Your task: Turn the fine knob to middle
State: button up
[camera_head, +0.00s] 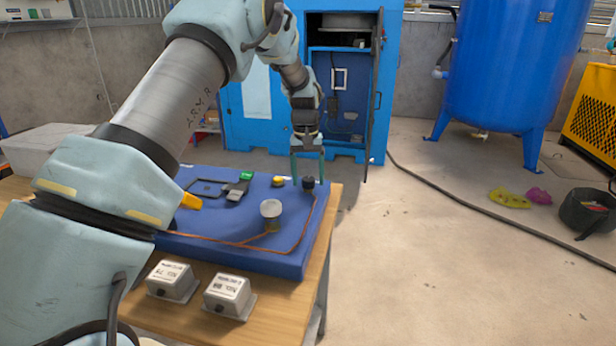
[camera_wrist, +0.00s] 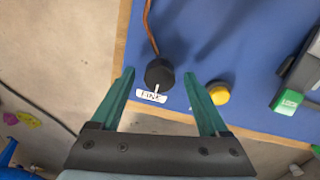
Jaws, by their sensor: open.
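The fine knob is a black round knob (camera_head: 308,183) at the far right corner of the blue board (camera_head: 290,262). In the wrist view the knob (camera_wrist: 159,73) has a white pointer line aimed toward the white "FINE" label (camera_wrist: 148,97) at its edge. My gripper (camera_head: 308,180) hangs over that corner, pointing down. Its two green fingers are apart, and in the wrist view (camera_wrist: 158,75) the knob appears between the fingertips with gaps on both sides. I cannot tell exactly how high the tips are above the board.
A yellow button (camera_wrist: 219,93) sits close beside one finger. A green-topped block marked LOCK (camera_wrist: 287,102) lies farther along. A pale round knob (camera_head: 270,210), a copper-coloured line and two grey boxes (camera_head: 229,296) are nearer. The wooden table (camera_head: 250,330) ends just past the board.

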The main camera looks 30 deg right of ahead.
aim_at(307, 179)
jog(key=shift+r, duration=0.1)
notch_tip(307, 179, up, 11)
jog(key=b, duration=0.2)
jog(key=shift+a+f, duration=0.15)
jog(key=shift+f, duration=0.05)
dwell(0.4)
